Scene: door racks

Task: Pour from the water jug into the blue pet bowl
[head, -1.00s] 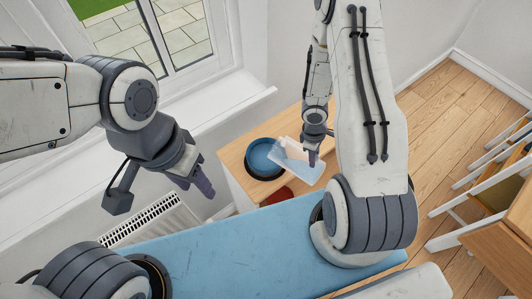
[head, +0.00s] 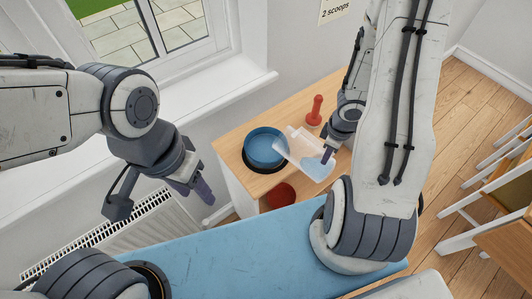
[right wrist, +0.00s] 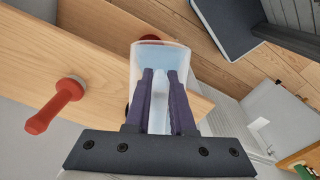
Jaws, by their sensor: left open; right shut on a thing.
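The blue pet bowl (head: 265,147) sits on a dark round base on the wooden cabinet. The clear water jug (head: 295,147) is beside it on the right, tilted with its open end toward the bowl's rim. Bluish water shows in the jug's lower right part; no stream is visible. My right gripper (head: 328,155) is shut on the jug. In the right wrist view the fingers (right wrist: 160,76) grip the jug (right wrist: 176,57); the bowl is not seen clearly there. My left gripper (head: 204,190) is open and empty, left of the cabinet.
A red knobbed post (head: 314,112) stands on the cabinet behind the jug. A red round thing (head: 281,194) is at the cabinet's front, partly hidden by the blue surface (head: 235,245). A "2 scoops" note (head: 335,10) is on the wall. A radiator (head: 115,230) is at left.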

